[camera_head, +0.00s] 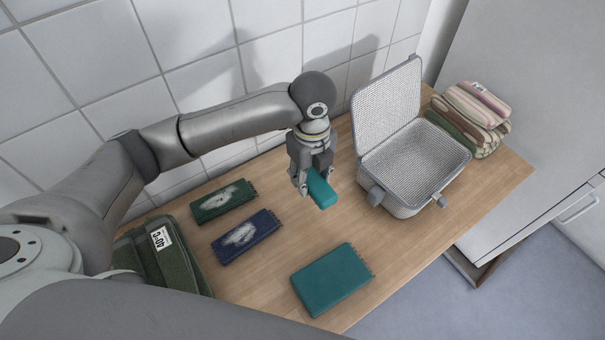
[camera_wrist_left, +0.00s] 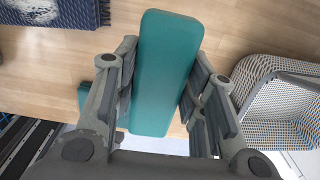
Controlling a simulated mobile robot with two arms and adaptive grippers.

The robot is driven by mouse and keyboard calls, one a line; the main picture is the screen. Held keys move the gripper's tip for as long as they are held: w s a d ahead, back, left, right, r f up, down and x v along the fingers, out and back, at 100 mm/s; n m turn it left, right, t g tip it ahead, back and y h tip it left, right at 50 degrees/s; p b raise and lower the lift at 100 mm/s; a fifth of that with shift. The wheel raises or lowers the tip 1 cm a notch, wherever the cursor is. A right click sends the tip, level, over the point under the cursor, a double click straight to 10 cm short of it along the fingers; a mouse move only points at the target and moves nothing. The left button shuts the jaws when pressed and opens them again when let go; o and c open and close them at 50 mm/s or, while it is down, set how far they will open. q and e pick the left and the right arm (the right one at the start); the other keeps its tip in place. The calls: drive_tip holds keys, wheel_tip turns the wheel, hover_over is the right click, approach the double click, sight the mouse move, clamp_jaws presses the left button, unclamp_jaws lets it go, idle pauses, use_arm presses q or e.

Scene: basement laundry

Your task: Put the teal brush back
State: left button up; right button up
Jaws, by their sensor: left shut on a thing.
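The teal brush (camera_head: 322,190) is a teal block in my left gripper (camera_head: 312,178), held above the wooden table left of the open basket. In the left wrist view the brush (camera_wrist_left: 165,70) lies lengthwise between both fingers (camera_wrist_left: 160,78), which are shut on its sides. No bristles show. A plain teal fringed mat (camera_head: 332,279) lies on the table nearer me. A dark green mat (camera_head: 222,201) and a navy mat (camera_head: 245,236), each with a pale patch, lie to the left. My right gripper is not in view.
A grey woven basket (camera_head: 408,203) stands with its lid raised, empty as far as I see. Folded striped towels (camera_head: 470,112) lie behind it. A green folded cloth (camera_head: 170,255) with a label lies front left. Bare tabletop (camera_head: 395,240) shows before the basket; the tiled wall is behind.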

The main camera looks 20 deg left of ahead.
use_arm(q)
drive_tip(key=w+a+f, duration=0.1)
drive_tip(key=w+f, duration=0.1)
drive_tip(key=w+a+f, duration=0.1)
drive_tip(key=w+f, duration=0.1)
drive_tip(key=w+a+f, duration=0.2)
drive_tip(key=f, duration=0.1)
drive_tip(key=shift+w, duration=0.25)
drive_tip(key=shift+w+f, duration=0.1)
drive_tip(key=shift+f, duration=1.55)
drive_tip(key=shift+f, duration=0.1)
drive_tip(key=o, duration=0.9)
wheel_tip(320, 180, up, 12)
